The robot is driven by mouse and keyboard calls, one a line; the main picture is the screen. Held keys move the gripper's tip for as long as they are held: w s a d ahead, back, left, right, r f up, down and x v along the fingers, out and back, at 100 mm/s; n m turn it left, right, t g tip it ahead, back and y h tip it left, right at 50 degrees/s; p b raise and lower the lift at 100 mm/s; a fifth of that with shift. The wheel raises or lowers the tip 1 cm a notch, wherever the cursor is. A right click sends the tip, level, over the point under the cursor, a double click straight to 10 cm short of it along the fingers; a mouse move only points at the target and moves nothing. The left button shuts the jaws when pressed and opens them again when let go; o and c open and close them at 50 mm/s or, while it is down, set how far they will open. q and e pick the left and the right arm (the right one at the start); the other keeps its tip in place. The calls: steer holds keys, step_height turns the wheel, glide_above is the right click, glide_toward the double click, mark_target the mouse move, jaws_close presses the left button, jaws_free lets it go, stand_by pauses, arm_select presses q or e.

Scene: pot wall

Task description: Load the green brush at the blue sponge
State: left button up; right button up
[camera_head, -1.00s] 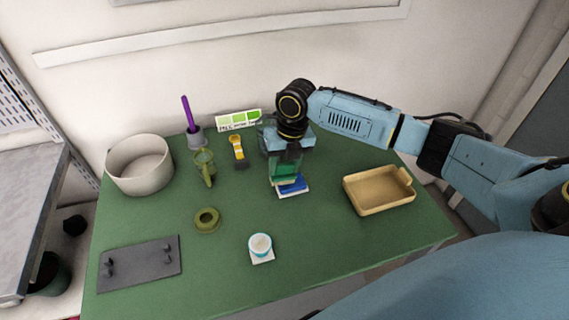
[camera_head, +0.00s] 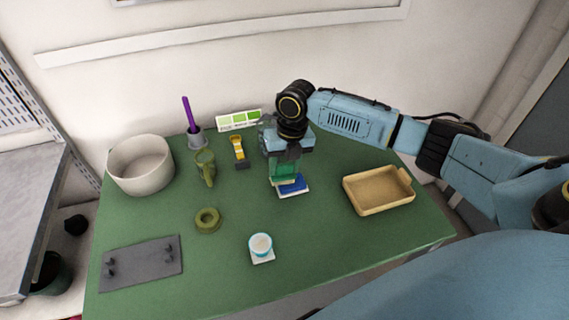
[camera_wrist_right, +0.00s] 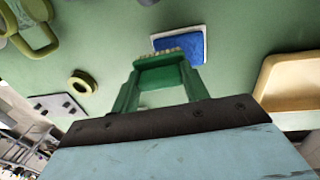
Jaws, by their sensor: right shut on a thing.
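My right gripper (camera_head: 285,158) is shut on the green brush (camera_head: 284,172) and holds it just behind the blue sponge. In the right wrist view the brush (camera_wrist_right: 160,75) shows as a green block with a tan bristle edge. The blue sponge (camera_head: 294,184) lies on a white tray at mid-table. It also shows in the right wrist view (camera_wrist_right: 180,44), beyond the bristles. The brush overlaps the sponge's back part in the head view; I cannot tell whether they touch. My left gripper is not in view.
A tan tray (camera_head: 380,204) stands right. A grey pegged plate (camera_head: 141,264) is front left.

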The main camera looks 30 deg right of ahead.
mark_target(281, 165)
steer(key=shift+f, duration=0.65)
stand_by(0.4)
steer(key=shift+r, duration=0.15)
stand_by(0.6)
step_height(281, 165, up, 7)
steer(key=p, duration=0.6)
steer(key=shift+p, duration=0.35)
stand_by(0.4)
